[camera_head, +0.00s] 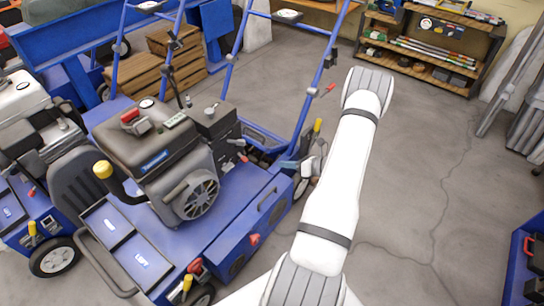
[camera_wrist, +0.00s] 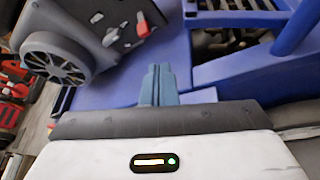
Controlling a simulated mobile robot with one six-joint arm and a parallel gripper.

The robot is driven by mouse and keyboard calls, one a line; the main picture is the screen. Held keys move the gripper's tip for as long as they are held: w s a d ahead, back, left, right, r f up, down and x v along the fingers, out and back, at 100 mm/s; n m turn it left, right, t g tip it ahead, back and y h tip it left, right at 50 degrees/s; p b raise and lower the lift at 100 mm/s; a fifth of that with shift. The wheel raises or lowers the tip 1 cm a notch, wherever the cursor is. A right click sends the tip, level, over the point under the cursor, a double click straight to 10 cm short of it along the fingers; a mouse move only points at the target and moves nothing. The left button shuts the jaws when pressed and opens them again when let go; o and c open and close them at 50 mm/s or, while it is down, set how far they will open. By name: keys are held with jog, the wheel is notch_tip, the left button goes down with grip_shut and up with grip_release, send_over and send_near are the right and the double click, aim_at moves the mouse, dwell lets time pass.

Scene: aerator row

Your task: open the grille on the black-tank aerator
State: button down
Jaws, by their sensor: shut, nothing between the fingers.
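The black-tank aerator (camera_head: 150,140) is a blue machine with a dark engine and tank, filling the left middle of the head view. Its engine with a round fan cover (camera_wrist: 55,58) shows at the upper left of the wrist view. Blue slats, perhaps the grille (camera_wrist: 235,5), lie at the top right of the wrist view, above a dark opening with metal parts. I cannot tell whether the grille is open. My gripper (camera_wrist: 158,72) is shut and empty, its fingertips over the blue deck between engine and opening. In the head view my gripper (camera_head: 288,164) is at the machine's rear right side.
Blue handlebar tubes (camera_head: 312,85) rise beside my arm. A white-tank machine (camera_head: 20,95) stands close at the left. Wooden crates (camera_head: 175,65) and a shelf (camera_head: 430,45) stand behind. The concrete floor (camera_head: 430,170) at right is clear.

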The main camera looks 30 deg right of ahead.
jog(key=shift+s+d+f+m+t+h, duration=0.15)
jog(key=shift+d+f+m+t+h, duration=0.1)
jog(key=shift+d+f+m, duration=0.3)
jog(key=shift+s+d+f+m+t+h, duration=0.15)
jog(key=shift+d+f+m+t+h, duration=0.2)
jog(key=shift+f, duration=0.3)
jog(key=shift+w+f, duration=0.2)
jog(key=shift+w, duration=0.05)
jog(key=b+x, duration=0.4)
jog(key=x, duration=0.6)
jog(key=shift+s+a+f, duration=0.1)
jog(key=shift+s, duration=0.05)
jog(key=d+r, duration=0.2)
jog(key=shift+r+b, duration=0.3)
jog(key=shift+b, duration=0.05)
jog(key=shift+w+d+r, duration=0.2)
jog(key=shift+d+r, duration=0.1)
jog(key=shift+r, duration=0.35)
